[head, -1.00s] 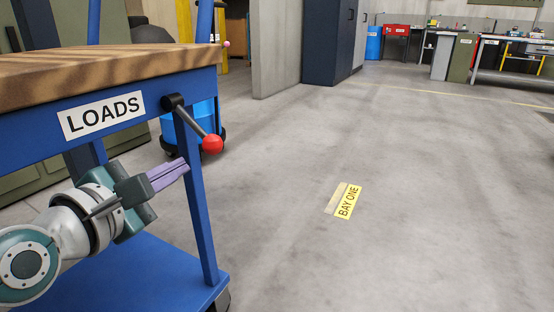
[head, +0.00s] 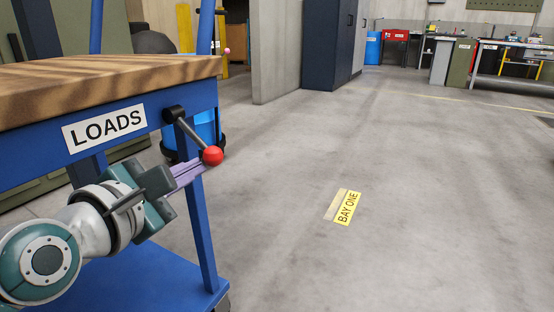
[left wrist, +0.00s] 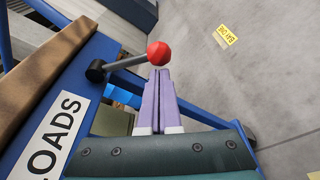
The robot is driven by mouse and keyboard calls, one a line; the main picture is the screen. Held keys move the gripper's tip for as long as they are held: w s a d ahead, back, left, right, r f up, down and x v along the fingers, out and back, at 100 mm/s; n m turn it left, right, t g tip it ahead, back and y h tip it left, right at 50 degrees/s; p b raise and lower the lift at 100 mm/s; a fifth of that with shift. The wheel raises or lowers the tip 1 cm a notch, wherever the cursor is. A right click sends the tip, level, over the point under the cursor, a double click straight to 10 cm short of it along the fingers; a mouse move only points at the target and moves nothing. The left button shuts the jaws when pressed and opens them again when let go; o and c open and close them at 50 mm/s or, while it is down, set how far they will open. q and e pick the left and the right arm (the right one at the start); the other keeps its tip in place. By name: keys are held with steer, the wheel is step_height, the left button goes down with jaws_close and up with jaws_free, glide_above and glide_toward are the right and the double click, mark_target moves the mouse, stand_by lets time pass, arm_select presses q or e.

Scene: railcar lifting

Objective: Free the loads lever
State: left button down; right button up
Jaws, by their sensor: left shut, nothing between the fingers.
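The loads lever (head: 190,132) is a dark rod with a red ball knob (head: 212,156), fixed by a black pivot to the blue LOADS cart (head: 207,240). It slants down to the right in the head view. My left gripper (head: 198,168) is shut and empty, its purple fingers just below and left of the knob. In the left wrist view the lever (left wrist: 128,62) and red knob (left wrist: 158,54) lie just beyond the fingertips (left wrist: 158,72). I cannot tell whether the fingertips touch the knob. My right gripper is not in view.
The cart's wooden top (head: 100,82) and LOADS label (head: 105,128) are close above my left arm. A blue drum (head: 195,135) stands behind the cart. The floor to the right is open, with a yellow BAY ONE label (head: 346,208). Dark cabinets (head: 330,45) stand farther back.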

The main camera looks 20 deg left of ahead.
arm_select(q)
step_height(320, 180, up, 10)
steer(key=d+n+g+h+p, duration=0.1)
steer(key=n+h+p, duration=0.3)
steer(key=n+p, duration=0.7)
steer(key=shift+d+f+p, duration=0.15)
steer(key=shift+d+p, duration=0.45)
steer(key=shift+p, duration=2.4)
